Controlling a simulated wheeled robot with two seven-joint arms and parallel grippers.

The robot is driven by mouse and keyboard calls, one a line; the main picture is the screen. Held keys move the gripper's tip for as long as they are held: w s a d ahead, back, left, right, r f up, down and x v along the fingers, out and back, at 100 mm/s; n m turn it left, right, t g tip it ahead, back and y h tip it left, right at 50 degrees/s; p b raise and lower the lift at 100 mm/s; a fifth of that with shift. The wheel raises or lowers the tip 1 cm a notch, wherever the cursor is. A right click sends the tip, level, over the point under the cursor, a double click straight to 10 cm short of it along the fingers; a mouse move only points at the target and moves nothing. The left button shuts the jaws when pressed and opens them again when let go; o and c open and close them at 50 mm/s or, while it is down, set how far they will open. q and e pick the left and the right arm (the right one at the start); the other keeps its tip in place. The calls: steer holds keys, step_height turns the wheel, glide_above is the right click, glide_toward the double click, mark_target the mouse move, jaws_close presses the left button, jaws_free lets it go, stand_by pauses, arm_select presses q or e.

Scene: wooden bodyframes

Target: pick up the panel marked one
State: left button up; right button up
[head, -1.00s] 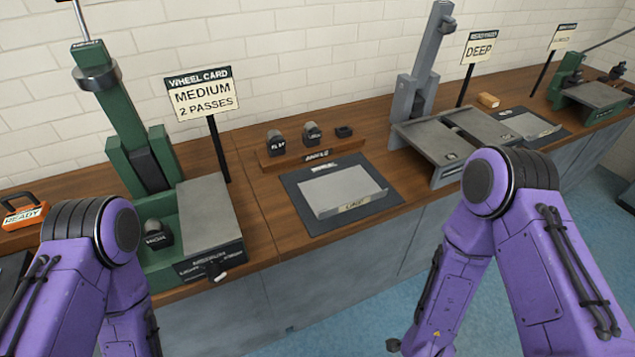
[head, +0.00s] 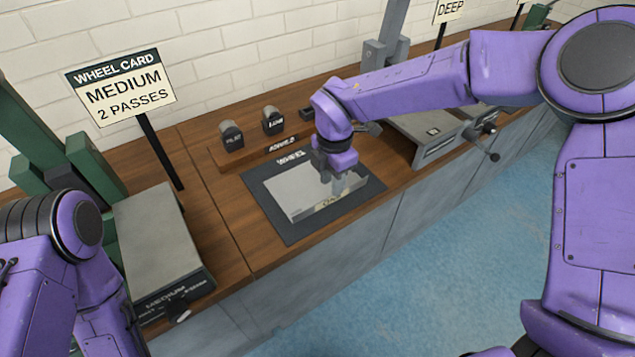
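A flat grey panel (head: 293,194) lies on a dark mat (head: 269,208) marked WHEEL on the wooden bench.
A wooden rack with dark blocks (head: 232,136) stands behind the mat. A green machine with a grey bed (head: 160,240) and a MEDIUM 2 PASSES sign (head: 120,88) is on the left. A grey machine (head: 432,132) stands to the right, partly behind my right arm.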

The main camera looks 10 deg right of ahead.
step_height(320, 180, down, 4)
steer(key=shift+w+d+f+p, duration=0.1)
steer(key=shift+d+f+p, duration=0.1)
steer(key=shift+p, duration=0.15)
steer(key=shift+r, duration=0.1)
jaws_close()
